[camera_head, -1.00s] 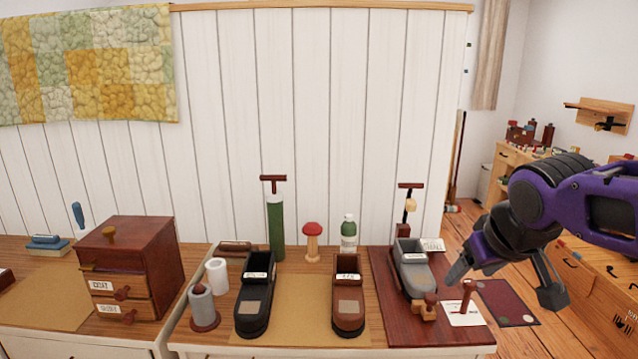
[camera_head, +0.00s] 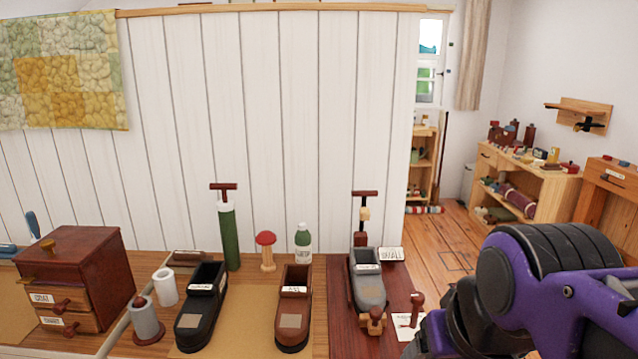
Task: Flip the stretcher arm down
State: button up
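A grey shoe (camera_head: 368,285) sits on a dark red board (camera_head: 343,325) at the right end of the bench. Behind its heel stands an upright post with a dark red T-shaped handle (camera_head: 365,194) on top and a pale collar lower down. A wooden block is at the shoe's toe. A short dark red knobbed peg (camera_head: 416,308) stands to the right of the toe, by a white card. I cannot tell which of these parts is the stretcher arm. My purple and black arm fills the lower right, near the peg. My gripper's fingers do not show.
A black shoe (camera_head: 203,300) and a brown shoe (camera_head: 294,305) stand left of the board. A drawer box (camera_head: 85,280) is farther left.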

aim_at(364, 213)
jog(key=z, duration=0.8)
jog(key=l+z, duration=0.25)
jog(key=i+l+z, duration=0.15)
jog(key=l+z, duration=0.15)
jog(key=i+l+z, duration=0.25)
jog(key=l, duration=0.15)
jog(key=i+l+z, duration=0.25)
jog(key=l, duration=0.15)
jog(key=i+l+u, duration=0.25)
jog(key=i, duration=0.15)
jog(key=i+l+u, duration=0.25)
jog(key=i+u, duration=0.25)
jog(key=u, duration=0.15)
jog(key=i+u, duration=0.2)
jog(key=u, duration=0.2)
jog(key=i+u, duration=0.25)
jog(key=u, duration=0.15)
jog(key=i+u, duration=0.25)
jog(key=u, duration=0.15)
jog(key=i+u, duration=0.2)
jog(key=u, duration=0.2)
jog(key=i+l+u, duration=0.2)
jog(key=u, duration=0.2)
jog(key=i+l+u, duration=0.2)
jog(key=u, duration=0.2)
jog(key=i+l+u, duration=0.15)
jog(key=l+u, duration=0.25)
jog(key=j, duration=0.1)
